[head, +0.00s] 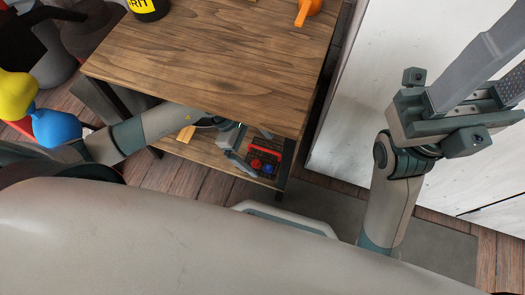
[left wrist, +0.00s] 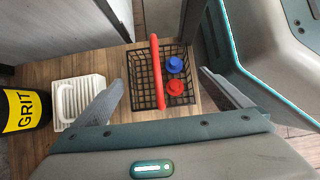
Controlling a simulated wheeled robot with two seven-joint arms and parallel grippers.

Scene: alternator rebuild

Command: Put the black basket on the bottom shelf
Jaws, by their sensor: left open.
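The black wire basket (left wrist: 141,92) with a red handle (left wrist: 155,60) stands on a wooden surface in the left wrist view. It holds a blue knobbed piece (left wrist: 174,65) and a red one (left wrist: 176,87). In the head view the basket (head: 277,160) is at the right end of the bottom shelf (head: 205,150), partly under the tabletop. My left gripper (head: 252,147) is open at the basket, its fingers apart on either side in the left wrist view (left wrist: 160,80); contact cannot be told. My right gripper (head: 478,70) is raised at the right, fingers apart and empty, tips cut off.
The wooden tabletop (head: 210,50) overhangs the shelf and hides part of my left arm. A black can with a yellow label (head: 148,8) and an orange object (head: 308,10) stand on top. The left wrist view shows a white container (left wrist: 80,98) left of the basket.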

